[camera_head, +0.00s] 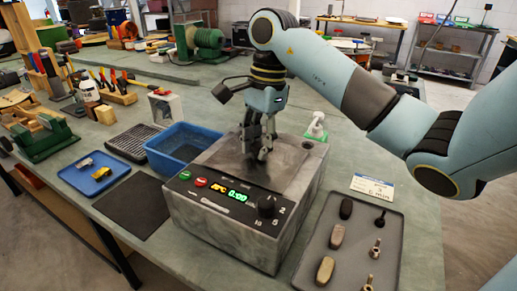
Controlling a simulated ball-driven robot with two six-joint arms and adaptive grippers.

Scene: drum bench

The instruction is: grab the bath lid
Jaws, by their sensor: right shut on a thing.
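The bath (210,218) is a grey box with a dark front panel, a knob, red and green buttons and a lit green display. The bath lid (287,172) is a flat grey plate lying on its top. My right gripper (260,153) comes down from above onto the middle of the lid. Its fingers are shut on the lid's grip, which they mostly hide. I cannot tell whether the lid is lifted at all. My left gripper is not in view.
A blue bin (158,153) stands close left of the bath, with a black mat (130,207) in front of it. A grey tray (333,216) with several small parts lies at the right. A white and green item (317,127) stands behind the bath's right corner.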

